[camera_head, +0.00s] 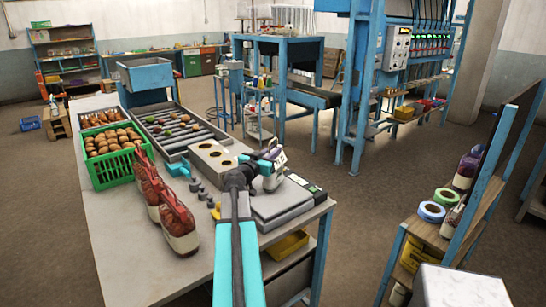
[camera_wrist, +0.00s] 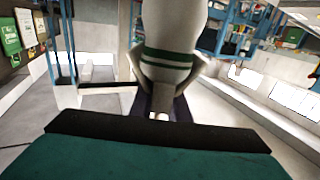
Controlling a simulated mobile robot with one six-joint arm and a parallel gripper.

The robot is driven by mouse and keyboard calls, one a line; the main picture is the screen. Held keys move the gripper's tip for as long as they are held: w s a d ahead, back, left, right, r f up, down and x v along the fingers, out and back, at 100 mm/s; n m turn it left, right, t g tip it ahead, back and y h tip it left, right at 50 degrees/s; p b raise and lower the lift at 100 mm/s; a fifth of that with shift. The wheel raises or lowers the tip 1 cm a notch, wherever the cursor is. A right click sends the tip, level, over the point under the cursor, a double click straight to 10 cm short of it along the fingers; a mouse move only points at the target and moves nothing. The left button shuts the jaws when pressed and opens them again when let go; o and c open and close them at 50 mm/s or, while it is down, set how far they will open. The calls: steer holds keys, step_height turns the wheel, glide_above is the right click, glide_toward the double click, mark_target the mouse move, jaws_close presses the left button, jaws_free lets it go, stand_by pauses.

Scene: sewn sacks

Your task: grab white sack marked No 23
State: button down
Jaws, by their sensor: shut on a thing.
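A white sack (camera_head: 272,180) is at my gripper (camera_head: 266,161), above the right part of the table near the flat grey scale. In the wrist view, the pale sack (camera_wrist: 168,35) has dark green bands and narrows toward the jaws. My gripper (camera_wrist: 165,78) is shut on this narrow part, with a grey finger on each side. The marking No 23 cannot be read in either view. Part of the sack is hidden by my gripper in the head view.
The scale (camera_head: 281,203) and a block with round holes (camera_head: 212,157) are close by. Red net bags (camera_head: 178,222) stand along the table (camera_head: 125,245), near a green crate (camera_head: 96,172). A blue-framed shelf (camera_head: 436,238) stands at right, with open floor between.

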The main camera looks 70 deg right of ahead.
steer(key=shift+r+b, duration=1.1)
steer(key=shift+r, duration=3.35)
